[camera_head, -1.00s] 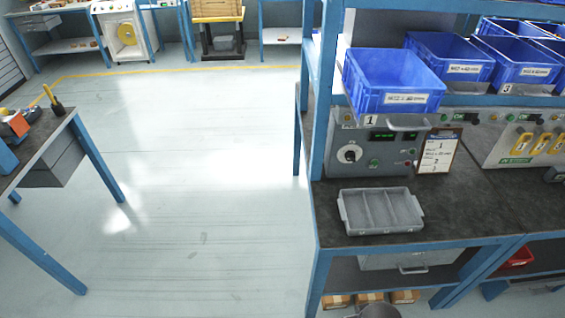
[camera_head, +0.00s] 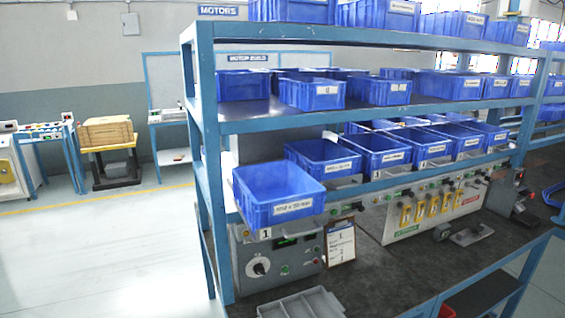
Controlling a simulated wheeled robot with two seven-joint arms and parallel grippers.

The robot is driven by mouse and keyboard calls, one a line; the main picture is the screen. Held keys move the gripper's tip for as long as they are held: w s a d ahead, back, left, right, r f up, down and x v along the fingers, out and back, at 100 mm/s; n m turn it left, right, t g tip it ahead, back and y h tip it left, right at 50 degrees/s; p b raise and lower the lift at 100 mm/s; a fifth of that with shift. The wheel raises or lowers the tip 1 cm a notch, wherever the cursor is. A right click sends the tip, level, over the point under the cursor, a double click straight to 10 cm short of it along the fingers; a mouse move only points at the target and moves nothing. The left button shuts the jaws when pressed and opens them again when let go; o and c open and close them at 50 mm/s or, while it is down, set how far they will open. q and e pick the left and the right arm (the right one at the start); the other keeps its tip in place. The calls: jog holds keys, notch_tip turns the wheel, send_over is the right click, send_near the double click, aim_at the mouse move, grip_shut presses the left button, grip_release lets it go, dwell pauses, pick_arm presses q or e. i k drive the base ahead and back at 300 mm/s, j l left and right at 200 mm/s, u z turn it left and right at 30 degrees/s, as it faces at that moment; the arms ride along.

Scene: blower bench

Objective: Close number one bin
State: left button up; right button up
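The number one bin (camera_head: 278,192) is a blue open-topped box with a white label on its front. It sits above the tag marked 1 (camera_head: 265,233), at the left end of the lowest bin row. It juts out toward me past the shelf edge, farther than the bins beside it. A grey handle or bracket shows under its right front corner. The inside that I can see looks empty. Neither of my grippers is in the head view.
The blue shelf rack (camera_head: 208,160) has an upright just left of the bin. More blue bins (camera_head: 322,158) stand to the right and above. A grey divided tray (camera_head: 302,304) lies on the dark bench below. The floor (camera_head: 110,255) at left is clear.

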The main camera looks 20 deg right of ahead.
aim_at(274, 200)
jog(key=l+z, duration=0.9)
